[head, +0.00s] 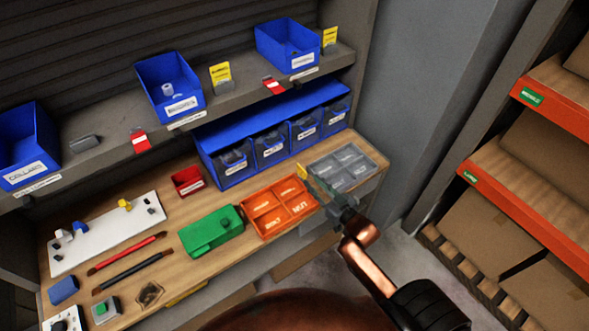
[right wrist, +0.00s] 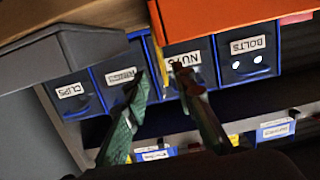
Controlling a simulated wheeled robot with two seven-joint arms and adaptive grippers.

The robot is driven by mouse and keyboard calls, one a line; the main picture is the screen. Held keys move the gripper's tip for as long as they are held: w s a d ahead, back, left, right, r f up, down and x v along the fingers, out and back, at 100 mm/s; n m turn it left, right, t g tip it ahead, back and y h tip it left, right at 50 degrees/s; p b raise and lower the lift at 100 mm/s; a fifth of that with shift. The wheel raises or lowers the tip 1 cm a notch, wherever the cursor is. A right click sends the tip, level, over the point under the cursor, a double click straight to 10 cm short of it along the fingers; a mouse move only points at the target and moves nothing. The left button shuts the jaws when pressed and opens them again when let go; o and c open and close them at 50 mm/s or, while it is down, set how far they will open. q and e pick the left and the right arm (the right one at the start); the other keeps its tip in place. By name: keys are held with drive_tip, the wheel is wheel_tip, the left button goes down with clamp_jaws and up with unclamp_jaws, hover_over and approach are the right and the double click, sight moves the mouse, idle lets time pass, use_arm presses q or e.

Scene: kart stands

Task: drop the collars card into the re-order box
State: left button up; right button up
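My right gripper (head: 312,182) is over the bench, between the orange tray and the grey tray. A small yellow card (head: 301,171) is at its fingertips. A small red box (head: 187,181) with a white label, perhaps the re-order box, sits on the bench left of the blue bin rack, apart from the gripper. The collars bin (head: 27,152) is at the far left of the shelf. My left gripper is not in view.
The orange tray (head: 262,228), green box (head: 208,233) and grey tray (head: 378,168) stand on the bench. The blue rack (head: 205,150) rises behind them. Other yellow cards (head: 220,75) and red holders (head: 140,140) are on the shelf. Bare bench lies around the red box.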

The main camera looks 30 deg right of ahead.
sight(302, 175)
drive_tip(key=shift+w, duration=0.85)
drive_tip(key=shift+w+a+f, duration=0.15)
drive_tip(key=shift+w+f, duration=0.05)
drive_tip(key=shift+w, duration=0.3)
drive_tip(key=shift+w+a+f, duration=0.15)
drive_tip(key=shift+w+f, duration=0.05)
drive_tip(key=shift+w, duration=0.25)
drive_tip(key=w, duration=0.1)
drive_tip(key=w+f, duration=0.1)
drive_tip(key=w, duration=0.1)
drive_tip(key=shift+w+a+f, duration=0.1)
drive_tip(key=shift+w+a, duration=0.05)
drive_tip(key=shift+a, duration=0.05)
drive_tip(key=shift+w, duration=0.25)
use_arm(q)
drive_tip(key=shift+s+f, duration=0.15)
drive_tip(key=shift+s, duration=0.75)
use_arm(e)
clamp_jaws()
